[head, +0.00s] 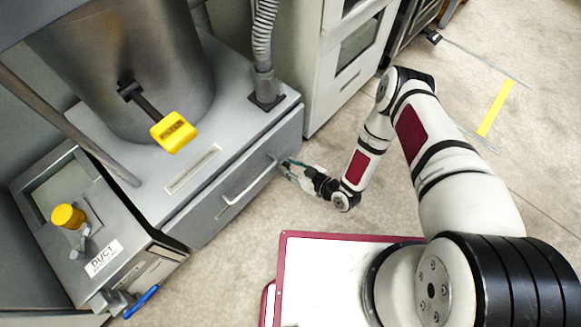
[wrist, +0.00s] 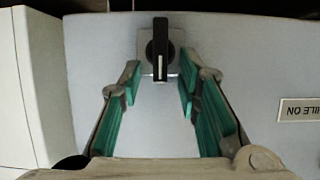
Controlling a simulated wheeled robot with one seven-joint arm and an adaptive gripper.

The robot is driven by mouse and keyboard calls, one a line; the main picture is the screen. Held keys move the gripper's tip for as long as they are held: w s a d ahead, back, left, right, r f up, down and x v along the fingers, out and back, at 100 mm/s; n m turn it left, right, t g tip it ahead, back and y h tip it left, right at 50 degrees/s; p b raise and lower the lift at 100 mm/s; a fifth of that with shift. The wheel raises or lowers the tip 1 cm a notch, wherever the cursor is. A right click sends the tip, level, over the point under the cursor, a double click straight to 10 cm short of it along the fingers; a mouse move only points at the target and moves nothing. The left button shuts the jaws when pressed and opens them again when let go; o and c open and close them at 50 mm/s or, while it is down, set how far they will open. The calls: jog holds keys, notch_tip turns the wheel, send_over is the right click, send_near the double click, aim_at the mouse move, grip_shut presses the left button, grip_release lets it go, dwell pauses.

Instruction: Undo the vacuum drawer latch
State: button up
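The vacuum drawer (head: 222,208) is a grey drawer front with a bar handle (head: 247,182), and it looks shut. In the wrist view a black latch lever (wrist: 160,52) on a small grey plate (wrist: 145,65) sits on the light grey front. The lever lies along the line of my fingers, with a pale mark at its fingertip-side end. My gripper (wrist: 160,84) is open and empty, its green-padded fingers on either side of the lever's near end, with gaps on both sides. In the head view my gripper (head: 287,168) is at the drawer's right end, where the latch is hard to make out.
A partly cut-off label (wrist: 300,110) is right of the latch. A duct box (head: 85,240) is at left, a white cabinet (head: 335,60) at right. Floor (head: 235,250) before the drawer is clear.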

grip_shut()
jog(key=shift+w+d, duration=0.1)
jog(key=shift+w, duration=0.05)
jog(key=m+g+y, duration=0.1)
jog(key=m+y, duration=0.1)
jog(key=m, duration=0.2)
jog(key=w+d+f+m+g+y, duration=0.1)
jog(key=m+y, duration=0.1)
jog(key=m, duration=0.2)
jog(key=w+f+m+g+y, duration=0.1)
jog(key=m+y, duration=0.1)
jog(key=m, duration=0.2)
jog(key=shift+d+f+g, duration=0.2)
jog(key=shift+d+g, duration=0.05)
jog(key=shift+g, duration=0.05)
dwell(0.6)
dwell(0.5)
